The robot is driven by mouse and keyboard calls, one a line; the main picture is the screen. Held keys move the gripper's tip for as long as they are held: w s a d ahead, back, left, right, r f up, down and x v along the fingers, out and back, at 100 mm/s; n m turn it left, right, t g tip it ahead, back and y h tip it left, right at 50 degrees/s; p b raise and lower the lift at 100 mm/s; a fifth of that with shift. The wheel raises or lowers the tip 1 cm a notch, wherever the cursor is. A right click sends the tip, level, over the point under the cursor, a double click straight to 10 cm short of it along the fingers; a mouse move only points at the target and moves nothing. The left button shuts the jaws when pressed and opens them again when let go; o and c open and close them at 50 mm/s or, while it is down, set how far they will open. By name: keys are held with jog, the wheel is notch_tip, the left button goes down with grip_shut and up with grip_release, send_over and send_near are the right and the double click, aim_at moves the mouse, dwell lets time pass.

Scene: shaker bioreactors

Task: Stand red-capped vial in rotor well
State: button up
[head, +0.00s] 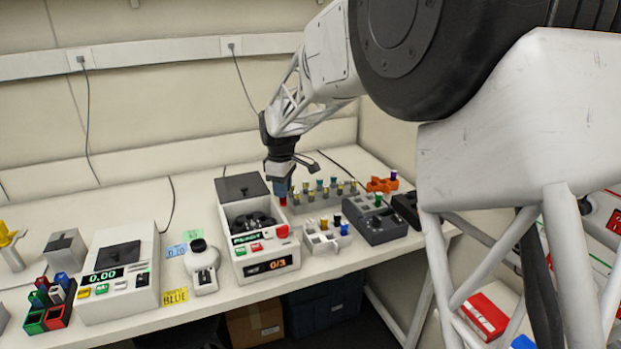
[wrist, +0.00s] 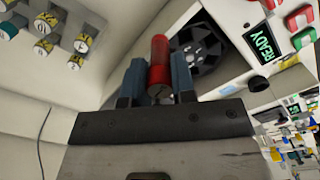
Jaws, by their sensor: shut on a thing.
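My gripper (head: 282,186) is shut on the red-capped vial (wrist: 158,68), which shows as a red cylinder between the blue-grey fingers in the wrist view. In the head view only a little red (head: 283,201) shows below the fingertips. The vial is held in the air just right of the centrifuge (head: 289,247), whose lid (head: 242,187) stands open. The dark rotor (head: 254,221) with its wells lies inside the centrifuge, and also shows behind the vial in the wrist view (wrist: 207,47). The centrifuge display reads READY, and a lower one reads 0/3.
A grey rack (head: 312,203) with several capped vials stands right of the centrifuge. A white tray (head: 318,241), a dark grey block (head: 372,228) and an orange holder (head: 379,185) stand farther right. A white device (head: 203,268) and a balance (head: 120,270) stand left.

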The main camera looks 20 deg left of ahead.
jog(key=n, duration=0.1)
send_near(255, 223)
jog(key=s+d, duration=0.1)
jog(key=s+d+r, duration=0.1)
jog(key=s, duration=0.1)
jog(key=s+d, duration=0.1)
jog(key=shift+s+d+r, duration=0.1)
jog(key=shift+s+r, duration=0.1)
jog(key=shift+r, duration=0.05)
jog(key=shift+f, duration=0.2)
jog(key=shift+f, duration=2.15)
jog(key=shift+f, duration=1.25)
dwell(1.0)
jog(key=o, duration=0.8)
jog(key=shift+c, duration=0.2)
jog(key=shift+c, duration=0.3)
